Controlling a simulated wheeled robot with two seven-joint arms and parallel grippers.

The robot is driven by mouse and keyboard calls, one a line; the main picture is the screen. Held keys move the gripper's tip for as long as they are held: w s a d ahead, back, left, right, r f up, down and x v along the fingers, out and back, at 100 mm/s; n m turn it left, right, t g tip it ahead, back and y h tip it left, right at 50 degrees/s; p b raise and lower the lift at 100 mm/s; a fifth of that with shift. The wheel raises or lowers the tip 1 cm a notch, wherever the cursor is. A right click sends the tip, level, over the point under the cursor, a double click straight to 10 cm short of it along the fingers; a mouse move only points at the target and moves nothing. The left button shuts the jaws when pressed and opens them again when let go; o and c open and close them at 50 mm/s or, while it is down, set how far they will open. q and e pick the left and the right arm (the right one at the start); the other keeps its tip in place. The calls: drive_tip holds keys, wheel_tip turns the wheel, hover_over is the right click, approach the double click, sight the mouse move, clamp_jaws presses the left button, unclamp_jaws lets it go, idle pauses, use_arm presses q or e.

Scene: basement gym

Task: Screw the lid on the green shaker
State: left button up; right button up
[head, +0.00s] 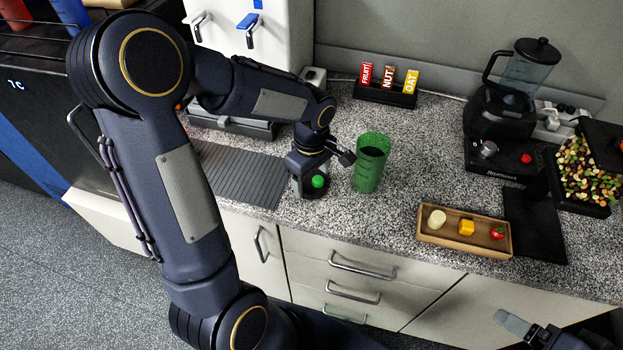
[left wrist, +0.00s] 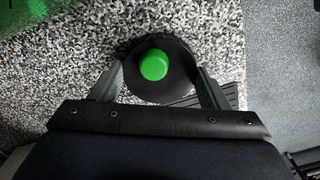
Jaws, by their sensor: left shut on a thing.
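The green shaker (head: 371,165) is a translucent cup standing upright on the counter, its top uncovered. The lid (head: 317,182) is black and round with a green cap, left of the shaker and apart from it. My left gripper (head: 310,178) points down and is shut on the lid. In the left wrist view the lid (left wrist: 154,66) sits between the two fingers, and part of the green shaker (left wrist: 25,14) shows at the top left. I cannot tell whether the lid touches the counter. My right gripper (head: 513,323) is partly in view at the bottom right, away from both.
A ridged mat (head: 240,174) lies left of the lid. A wooden tray (head: 464,231) with small food pieces sits to the right, near the counter's front edge. A blender (head: 500,120) and a bar rack (head: 386,92) stand behind. Bare counter surrounds the shaker.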

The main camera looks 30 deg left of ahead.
use_arm(q)
wheel_tip(320, 180, up, 2)
drive_tip(key=shift+r, duration=0.25)
drive_tip(key=s+d+r+b, duration=0.1)
drive_tip(key=s+d+r, duration=0.5)
drive_tip(key=s+r, duration=0.3)
drive_tip(key=s, duration=0.3)
drive_tip(key=shift+s+d+r, duration=0.2)
drive_tip(key=shift+d+r, duration=0.2)
use_arm(e)
drive_tip(key=shift+f, duration=0.75)
drive_tip(key=shift+o, duration=0.3)
